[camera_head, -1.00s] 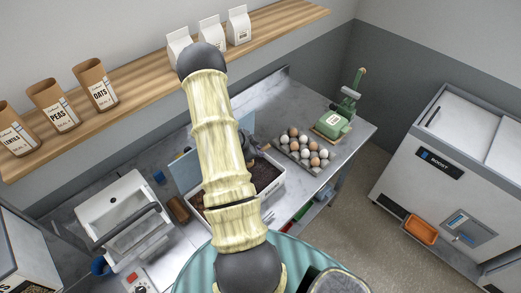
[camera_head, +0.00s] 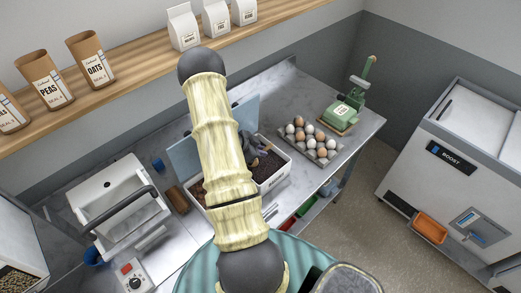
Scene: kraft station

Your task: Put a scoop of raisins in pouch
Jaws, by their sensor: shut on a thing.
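A white bin (camera_head: 283,180) with dark brown bits that look like raisins (camera_head: 268,164) stands on the counter, partly behind my arm. My gripper (camera_head: 249,150) shows only as a dark part beside my arm, over the bin. It is shut on what seems to be the scoop, but my arm hides its fingers and most of what it holds. Brown kraft pouches stand on the wooden shelf: an OATS pouch (camera_head: 92,62), a PEAS pouch (camera_head: 45,84) and one more at the left edge. I see no pouch near the bin.
A blue panel (camera_head: 183,156) stands behind the bin. An egg tray (camera_head: 322,155) and a green device (camera_head: 344,112) are to the right. A white basin (camera_head: 120,196) and a dial box (camera_head: 134,279) are on the left. White cartons (camera_head: 185,27) stand on the shelf.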

